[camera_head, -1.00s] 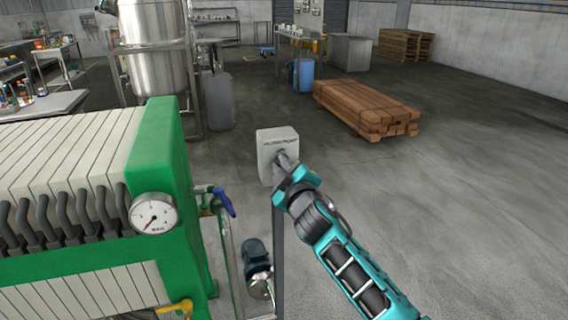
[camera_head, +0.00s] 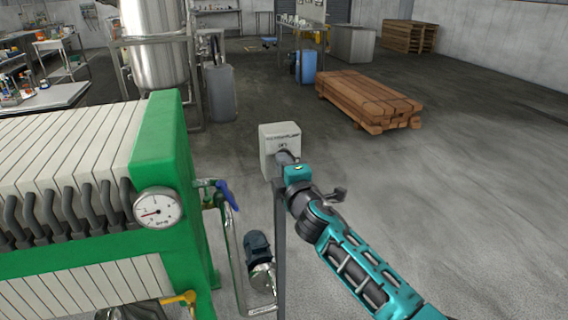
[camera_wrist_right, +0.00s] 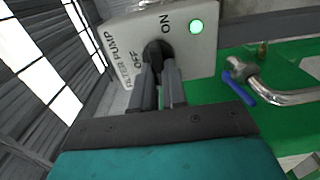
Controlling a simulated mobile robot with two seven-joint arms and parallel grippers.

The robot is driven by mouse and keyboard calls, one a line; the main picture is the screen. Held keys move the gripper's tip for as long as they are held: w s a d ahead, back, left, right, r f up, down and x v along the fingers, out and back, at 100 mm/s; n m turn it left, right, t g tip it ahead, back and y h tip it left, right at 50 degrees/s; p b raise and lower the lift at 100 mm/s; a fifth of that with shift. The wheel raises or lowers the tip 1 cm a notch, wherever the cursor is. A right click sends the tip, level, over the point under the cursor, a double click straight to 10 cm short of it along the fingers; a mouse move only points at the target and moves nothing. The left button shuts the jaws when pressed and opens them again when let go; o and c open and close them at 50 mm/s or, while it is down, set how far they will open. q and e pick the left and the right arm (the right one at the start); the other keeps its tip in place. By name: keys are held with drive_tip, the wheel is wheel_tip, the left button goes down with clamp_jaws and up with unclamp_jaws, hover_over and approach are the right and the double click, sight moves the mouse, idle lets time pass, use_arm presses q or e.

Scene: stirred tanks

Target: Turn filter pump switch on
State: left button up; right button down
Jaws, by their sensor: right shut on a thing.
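The filter pump switch box (camera_head: 279,138) is a pale grey box on a dark post, right of the green filter press. In the right wrist view the box (camera_wrist_right: 120,27) carries the words FILTER PUMP, OFF and ON, and a bright green lamp (camera_wrist_right: 196,27) beside ON. My right gripper (camera_head: 287,158) is at the front of the box. In the right wrist view its fingers (camera_wrist_right: 160,76) are shut on the black knob (camera_wrist_right: 156,50). The fingers partly hide the knob, so its exact pointing is hard to tell. My left gripper is out of view.
The green filter press (camera_head: 165,160) with a round gauge (camera_head: 157,208) stands at the left. A blue-handled valve (camera_head: 226,194) and a pump motor (camera_head: 258,255) are between it and the post. A timber stack (camera_head: 368,100) lies behind. The floor at right is clear.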

idle(0.5)
drive_tip(key=c, duration=1.2)
unclamp_jaws()
drive_tip(key=shift+o, duration=0.2)
drive_tip(key=p+v, duration=0.1)
drive_tip(key=v, duration=1.2)
